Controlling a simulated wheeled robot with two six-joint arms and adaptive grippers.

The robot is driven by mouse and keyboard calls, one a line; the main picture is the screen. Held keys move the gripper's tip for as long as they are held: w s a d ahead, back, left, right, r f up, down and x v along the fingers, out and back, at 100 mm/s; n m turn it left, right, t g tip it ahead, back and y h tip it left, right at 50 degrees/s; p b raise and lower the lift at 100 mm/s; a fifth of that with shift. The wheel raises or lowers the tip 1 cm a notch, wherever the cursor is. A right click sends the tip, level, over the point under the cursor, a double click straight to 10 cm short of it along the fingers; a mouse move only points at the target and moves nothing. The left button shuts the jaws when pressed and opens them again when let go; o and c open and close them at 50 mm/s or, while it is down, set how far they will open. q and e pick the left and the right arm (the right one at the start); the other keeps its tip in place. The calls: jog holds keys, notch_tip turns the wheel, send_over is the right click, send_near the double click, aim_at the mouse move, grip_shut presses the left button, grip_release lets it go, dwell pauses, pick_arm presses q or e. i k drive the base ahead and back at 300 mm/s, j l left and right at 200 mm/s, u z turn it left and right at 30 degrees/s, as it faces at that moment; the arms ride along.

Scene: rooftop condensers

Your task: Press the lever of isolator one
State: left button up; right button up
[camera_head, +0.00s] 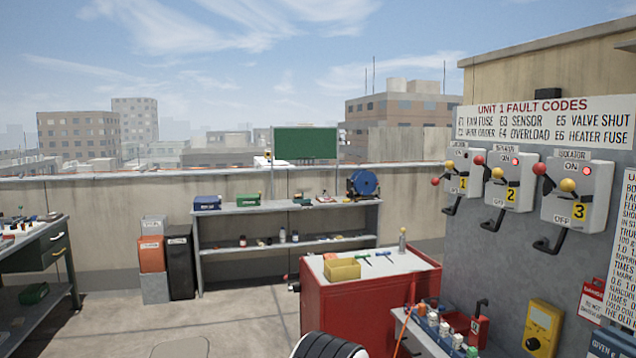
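Isolator one (460,184) is a pale grey box with a yellow number 1 label, the leftmost of three isolators on the grey panel at the right. Its lever has a red ball knob (435,181) sticking out to the left, beside a yellow ball (450,164). A black bent handle (450,208) hangs below the box. The lettering on this box is too small to read surely.
Isolator two (511,190) and isolator three (577,195) stand close to its right, each with a red lamp. A red cabinet (345,306) and a small bench with bottles (422,338) stand below and in front. Open floor (235,320) lies to the left.

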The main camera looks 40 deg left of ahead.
aim_at(435, 181)
jog(key=u, duration=0.55)
jog(key=i+j+u, duration=0.1)
jog(key=i+j, duration=0.2)
jog(key=i, duration=0.2)
jog(key=i+j+u, duration=0.1)
jog(key=i+j, duration=0.15)
jog(key=i, duration=0.2)
jog(key=i+j+u, duration=0.1)
jog(key=i, duration=0.4)
jog(key=i+j+u, duration=0.1)
jog(key=i+j, duration=0.2)
jog(key=i, duration=0.25)
